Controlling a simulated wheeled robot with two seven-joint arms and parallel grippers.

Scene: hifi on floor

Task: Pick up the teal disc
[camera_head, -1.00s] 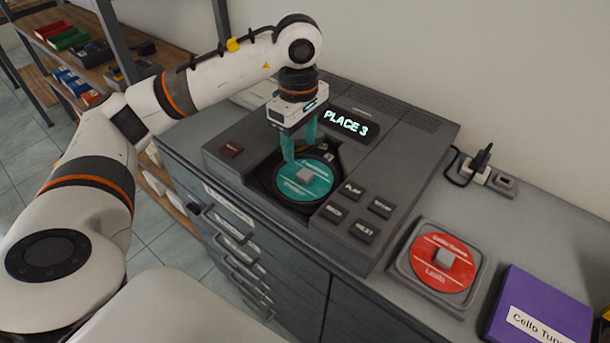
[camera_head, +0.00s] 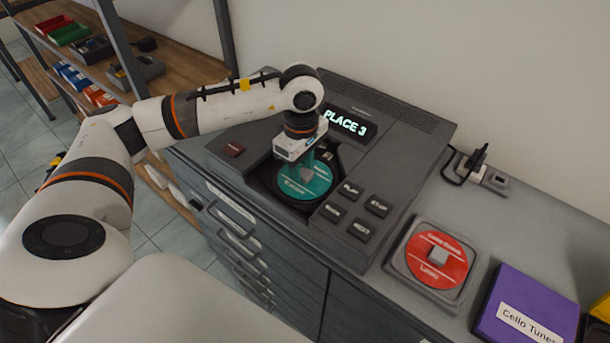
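The teal disc (camera_head: 300,188) lies in the round well of the dark grey player (camera_head: 408,155), with a small grey block-shaped knob at its middle. My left gripper (camera_head: 305,170) points down over the disc, its teal fingers low at the knob. The fingers blend with the disc's colour, and I cannot tell whether they touch or grip the knob. My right gripper is not in view.
A red disc (camera_head: 428,272) sits in a grey square holder at the right of the player. A purple case (camera_head: 530,308) lies farther right. A plug and socket (camera_head: 482,170) are behind. Shelves (camera_head: 150,55) with boxes stand at the left.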

